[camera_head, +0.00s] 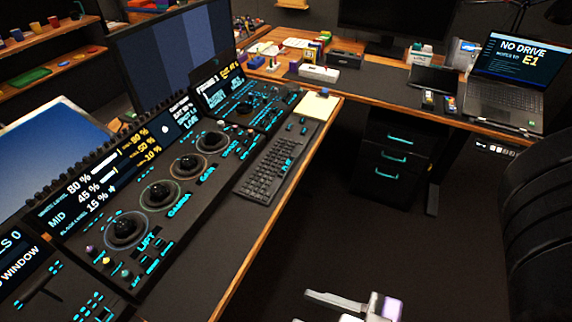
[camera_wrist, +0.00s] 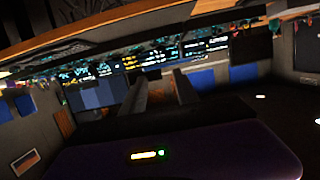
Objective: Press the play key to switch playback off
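The trackball panel (camera_head: 165,190) runs along the left desk in the head view, with several black trackballs in rings and cyan-lit keys. Its right section (camera_head: 250,108) has a small screen and more cyan-lit keys. The labels are too small to read, so I cannot tell which key is the play key or its state. My gripper (camera_head: 305,306) is low in the head view, off the desk's front edge and apart from the panel. In the wrist view, the two dark fingers of my gripper (camera_wrist: 161,80) stand apart with nothing seen between them.
A black keyboard (camera_head: 272,168) and a yellow note pad (camera_head: 318,106) lie right of the panel. A dark chair (camera_head: 540,220) is at right. The floor between is clear.

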